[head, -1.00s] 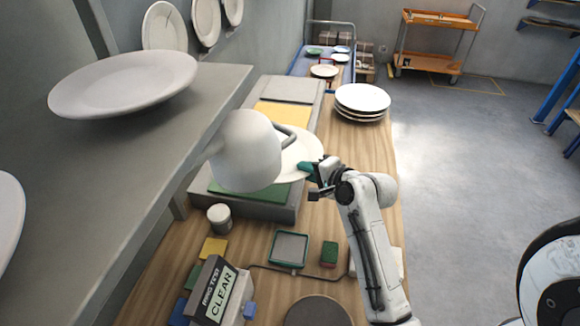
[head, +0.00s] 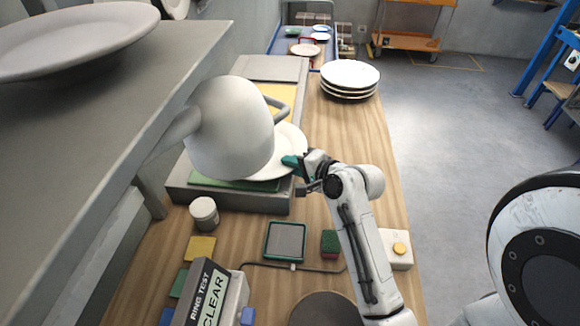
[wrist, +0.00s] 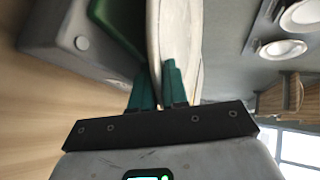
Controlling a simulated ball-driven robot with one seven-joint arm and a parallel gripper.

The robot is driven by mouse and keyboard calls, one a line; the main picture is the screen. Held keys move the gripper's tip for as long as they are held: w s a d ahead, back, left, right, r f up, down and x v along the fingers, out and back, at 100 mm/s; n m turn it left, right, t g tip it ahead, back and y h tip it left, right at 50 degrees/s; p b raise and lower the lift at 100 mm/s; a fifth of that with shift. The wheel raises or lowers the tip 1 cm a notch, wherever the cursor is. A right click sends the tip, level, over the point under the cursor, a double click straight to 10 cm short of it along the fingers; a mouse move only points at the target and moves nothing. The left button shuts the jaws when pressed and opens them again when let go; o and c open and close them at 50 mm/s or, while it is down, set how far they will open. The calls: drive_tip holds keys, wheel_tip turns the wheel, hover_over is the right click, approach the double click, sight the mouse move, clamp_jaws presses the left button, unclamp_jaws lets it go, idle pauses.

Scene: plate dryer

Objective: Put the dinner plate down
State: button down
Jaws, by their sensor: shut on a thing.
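The white dinner plate (head: 290,145) is held at its right edge by my gripper (head: 295,165), whose green fingers are shut on the rim. In the wrist view the plate (wrist: 181,40) stands edge-on between the fingertips (wrist: 158,88). The plate is over the green pad (head: 232,184) of the grey station (head: 243,202). A pale rounded hood (head: 228,130) hides its left part in the head view. I cannot tell whether the plate touches the pad.
A stack of plates (head: 350,72) stands at the table's far right. A grey shelf (head: 105,120) with another plate (head: 70,38) juts in at left. A jar (head: 204,214), a ring-test display (head: 207,295), a square tray (head: 285,240) and a sponge (head: 330,243) occupy the near table.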

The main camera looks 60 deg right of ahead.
drive_tip(key=c, duration=1.6)
unclamp_jaws()
drive_tip(key=o, duration=0.5)
drive_tip(key=shift+c, duration=0.2)
drive_tip(key=b+v, duration=0.1)
drive_tip(key=v, duration=1.1)
drive_tip(key=shift+r, duration=0.1)
